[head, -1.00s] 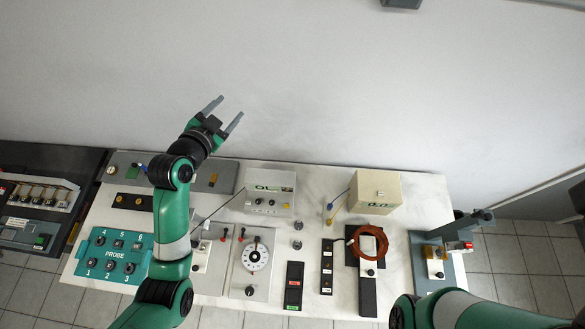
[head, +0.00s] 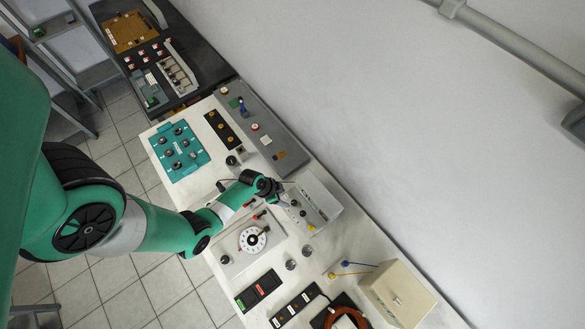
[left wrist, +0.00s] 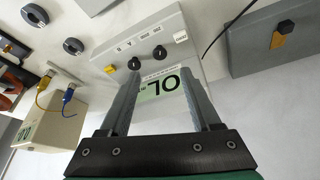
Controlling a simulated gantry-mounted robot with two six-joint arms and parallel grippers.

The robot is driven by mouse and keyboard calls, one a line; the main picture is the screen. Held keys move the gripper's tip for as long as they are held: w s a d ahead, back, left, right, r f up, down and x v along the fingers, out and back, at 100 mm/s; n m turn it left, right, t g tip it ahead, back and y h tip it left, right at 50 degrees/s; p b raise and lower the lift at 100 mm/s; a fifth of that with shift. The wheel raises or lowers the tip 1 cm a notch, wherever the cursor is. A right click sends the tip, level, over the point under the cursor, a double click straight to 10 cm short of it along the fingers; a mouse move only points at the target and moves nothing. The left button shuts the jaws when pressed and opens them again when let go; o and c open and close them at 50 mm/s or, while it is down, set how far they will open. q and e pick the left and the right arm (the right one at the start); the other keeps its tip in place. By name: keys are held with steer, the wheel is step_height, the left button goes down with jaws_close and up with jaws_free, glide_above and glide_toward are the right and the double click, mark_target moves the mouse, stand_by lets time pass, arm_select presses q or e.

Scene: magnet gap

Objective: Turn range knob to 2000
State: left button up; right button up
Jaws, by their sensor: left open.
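The grey meter box (head: 322,208) stands at the back of the bench in the head view. In the left wrist view, its front panel (left wrist: 150,35) carries two black knobs, one (left wrist: 134,63) near a fingertip and one (left wrist: 159,52) beside it. Its display (left wrist: 160,86) reads OL. The knob labels are too small to read, so I cannot tell which is the range knob or its setting. My left gripper (left wrist: 162,72) is open and empty, with its fingers over the box's display and reaching toward the knobs. It also shows at the box in the head view (head: 284,198). My right gripper is out of view.
A white dial (head: 253,239) on a grey plate lies in front of the box. A teal probe panel (head: 180,150) is at the left. A cream box (head: 398,293) with blue and yellow leads stands to the right. A wall rises behind the bench.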

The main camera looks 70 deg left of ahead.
mark_target(294, 202)
arm_select(q)
steer(key=b+x, duration=0.3)
steer(key=x, duration=0.6)
steer(key=shift+w+f+b, duration=0.1)
steer(key=shift+b, duration=0.3)
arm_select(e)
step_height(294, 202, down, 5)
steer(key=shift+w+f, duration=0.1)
arm_select(q)
jaws_close()
